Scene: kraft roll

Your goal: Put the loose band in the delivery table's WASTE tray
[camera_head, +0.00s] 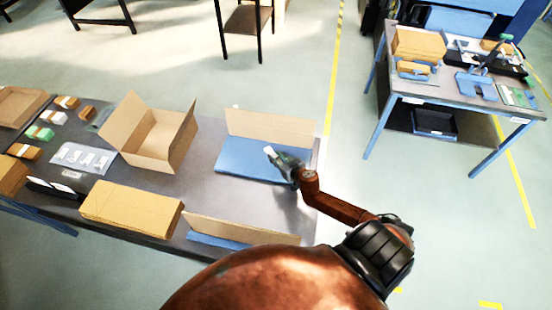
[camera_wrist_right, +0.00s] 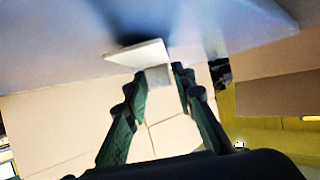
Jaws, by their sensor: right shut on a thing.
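My right gripper (camera_head: 283,165) is over the blue area (camera_head: 238,160) at the right end of the near table. It is shut on a small white piece (camera_head: 270,152). In the right wrist view the white piece (camera_wrist_right: 140,54) sits between the fingertips (camera_wrist_right: 158,78), close to a blue surface (camera_wrist_right: 60,50); I cannot tell whether it touches. I cannot tell from its shape whether the piece is the loose band. No WASTE label can be read. My left gripper is not in view.
On the near table stand an open carton (camera_head: 150,135), a closed kraft box (camera_head: 130,208) and a cardboard panel (camera_head: 270,124) behind the blue area. Another table (camera_head: 400,95) at the upper right carries boxes and tools, with a black tray (camera_head: 434,123) below. Open floor lies between.

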